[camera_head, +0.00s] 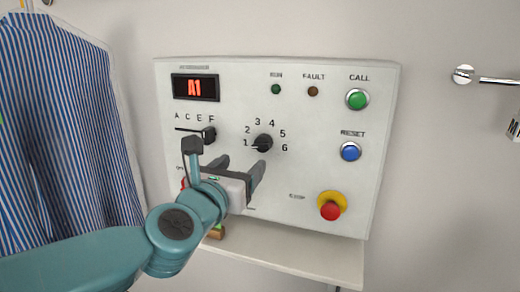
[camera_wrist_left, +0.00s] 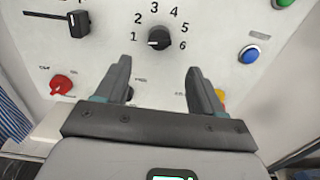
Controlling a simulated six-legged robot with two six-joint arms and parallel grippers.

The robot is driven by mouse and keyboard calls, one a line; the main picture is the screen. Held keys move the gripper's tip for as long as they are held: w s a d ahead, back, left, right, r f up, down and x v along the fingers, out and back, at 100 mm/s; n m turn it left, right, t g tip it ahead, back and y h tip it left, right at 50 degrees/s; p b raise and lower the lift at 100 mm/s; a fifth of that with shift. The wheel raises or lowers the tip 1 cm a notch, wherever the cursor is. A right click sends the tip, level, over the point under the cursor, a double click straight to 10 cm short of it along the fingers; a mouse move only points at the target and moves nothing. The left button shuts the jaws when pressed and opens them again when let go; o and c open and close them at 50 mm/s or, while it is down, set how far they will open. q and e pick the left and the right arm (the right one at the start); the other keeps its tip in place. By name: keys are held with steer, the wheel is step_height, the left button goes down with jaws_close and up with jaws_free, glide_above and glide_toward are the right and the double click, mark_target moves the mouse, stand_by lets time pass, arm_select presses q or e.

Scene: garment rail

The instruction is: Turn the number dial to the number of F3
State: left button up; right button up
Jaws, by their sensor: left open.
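The number dial (camera_head: 263,143) is a black knob on the white control panel, ringed by the numbers 1 to 6. Its pointer is toward 1. The dial also shows in the left wrist view (camera_wrist_left: 159,39), ahead of and between the fingers. A display (camera_head: 195,87) at the panel's upper left reads A1 in red. A black letter slider (camera_head: 208,134) sits under the letters A, C, E, F. My left gripper (camera_head: 240,170) is open and empty, just below the dial and apart from it. My right gripper is not in view.
The panel (camera_head: 330,100) also carries a green CALL button (camera_head: 357,99), a blue RESET button (camera_head: 350,151) and a red stop button (camera_head: 330,208) on yellow. A red knob (camera_wrist_left: 61,85) is at lower left. A striped shirt (camera_head: 65,130) hangs at left.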

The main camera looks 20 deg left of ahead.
mark_target(260, 147)
arm_select(q)
steer(key=w+p, duration=0.1)
steer(key=w, duration=0.9)
steer(key=shift+w+d+p, duration=0.15)
steer(key=shift+p, duration=0.25)
steer(key=shift+w, duration=0.4)
steer(key=c, duration=1)
